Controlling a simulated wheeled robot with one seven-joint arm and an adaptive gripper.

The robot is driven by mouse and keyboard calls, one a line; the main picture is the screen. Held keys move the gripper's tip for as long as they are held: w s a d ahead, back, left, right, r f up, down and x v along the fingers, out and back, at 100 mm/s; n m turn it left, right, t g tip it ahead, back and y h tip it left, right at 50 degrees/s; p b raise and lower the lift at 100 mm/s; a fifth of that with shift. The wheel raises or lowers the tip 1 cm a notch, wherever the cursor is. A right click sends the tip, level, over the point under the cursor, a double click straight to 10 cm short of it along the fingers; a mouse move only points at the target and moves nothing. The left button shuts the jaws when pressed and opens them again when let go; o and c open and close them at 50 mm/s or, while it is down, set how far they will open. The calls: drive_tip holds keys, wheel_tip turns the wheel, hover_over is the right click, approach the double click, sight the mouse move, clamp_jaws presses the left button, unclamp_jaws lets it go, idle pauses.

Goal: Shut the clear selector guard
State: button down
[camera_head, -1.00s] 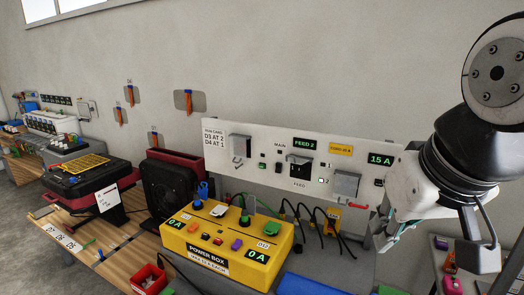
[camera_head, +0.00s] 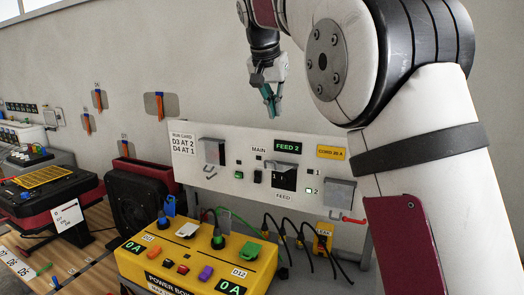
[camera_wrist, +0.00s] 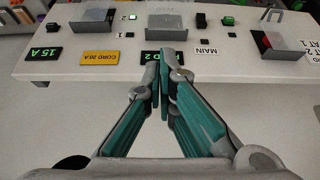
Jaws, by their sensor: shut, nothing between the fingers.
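The white feed panel (camera_head: 240,188) stands against the wall behind the yellow power box. At its middle, above the FEED label, is the dark selector (camera_head: 284,180) with marks 1 and 2. The clear guard (camera_head: 287,161) appears as a thin pale plate at the selector's upper edge, jutting out from the panel; its exact angle is hard to tell. My gripper (camera_head: 271,108) is shut and empty, above the panel's top edge, apart from the guard.
Grey hooded covers with red levers flank the selector, left (camera_head: 213,152) and right (camera_head: 339,193). The yellow power box (camera_head: 190,250), with plugs and cables, stands in front below. My arm fills the right side.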

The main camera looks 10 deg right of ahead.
drive_tip(key=w, duration=0.2)
drive_tip(key=p, duration=0.3)
hover_over(273, 168)
wheel_tip(273, 168, down, 11)
drive_tip(key=shift+s+d+r, duration=0.1)
drive_tip(key=shift+d, duration=0.05)
drive_tip(key=shift+s+a+f, duration=0.2)
drive_tip(key=shift+f, duration=0.3)
drive_tip(key=shift+f, duration=0.1)
